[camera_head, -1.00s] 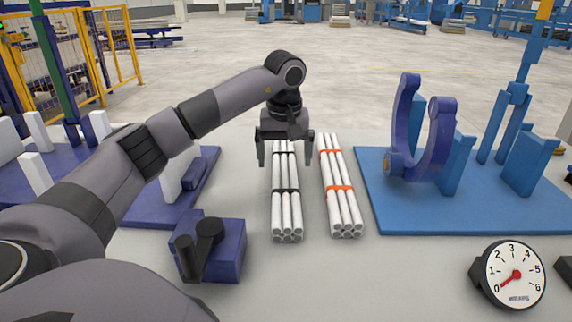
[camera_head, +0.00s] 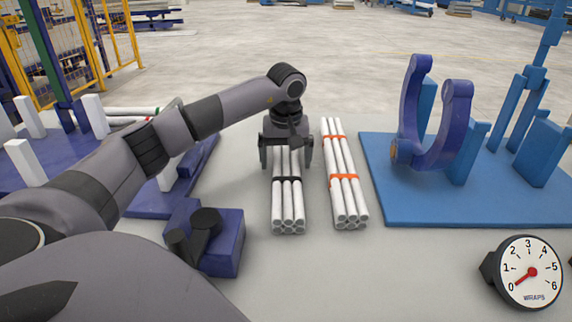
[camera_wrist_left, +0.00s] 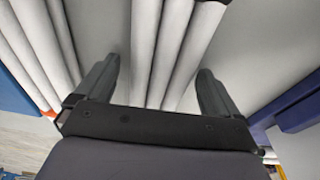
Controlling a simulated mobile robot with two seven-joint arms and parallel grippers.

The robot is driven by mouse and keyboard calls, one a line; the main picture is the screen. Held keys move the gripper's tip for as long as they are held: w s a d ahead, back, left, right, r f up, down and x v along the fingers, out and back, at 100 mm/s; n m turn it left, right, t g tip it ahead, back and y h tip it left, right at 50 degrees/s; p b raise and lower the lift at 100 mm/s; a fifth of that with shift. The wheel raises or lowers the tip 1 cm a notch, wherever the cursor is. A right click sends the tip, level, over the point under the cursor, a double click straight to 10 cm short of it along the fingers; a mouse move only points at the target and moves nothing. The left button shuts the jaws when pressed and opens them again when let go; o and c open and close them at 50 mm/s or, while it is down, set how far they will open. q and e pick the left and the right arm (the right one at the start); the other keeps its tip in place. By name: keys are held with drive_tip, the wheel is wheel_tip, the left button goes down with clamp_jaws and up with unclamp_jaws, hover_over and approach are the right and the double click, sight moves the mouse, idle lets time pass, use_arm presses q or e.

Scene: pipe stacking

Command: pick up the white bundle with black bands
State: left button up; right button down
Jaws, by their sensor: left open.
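The white bundle with black bands (camera_head: 288,206) lies lengthwise on the grey table in the head view, its pipe ends facing me. My left gripper (camera_head: 286,162) is open over the far part of this bundle, one finger on each side. In the left wrist view the white pipes (camera_wrist_left: 168,60) run between the two open fingers (camera_wrist_left: 160,88), with gaps beside them. The black band near the front shows in the head view; the far end of the bundle is hidden behind my gripper. My right gripper is not in view.
A white bundle with orange bands (camera_head: 345,190) lies close on the right. A blue base (camera_head: 480,212) with a purple curved clamp (camera_head: 436,130) stands further right. A purple block with a black handle (camera_head: 218,240) is front left. A dial gauge (camera_head: 528,272) sits front right.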

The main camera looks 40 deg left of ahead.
use_arm(q)
drive_tip(key=shift+r, duration=0.1)
drive_tip(key=c, duration=1.3)
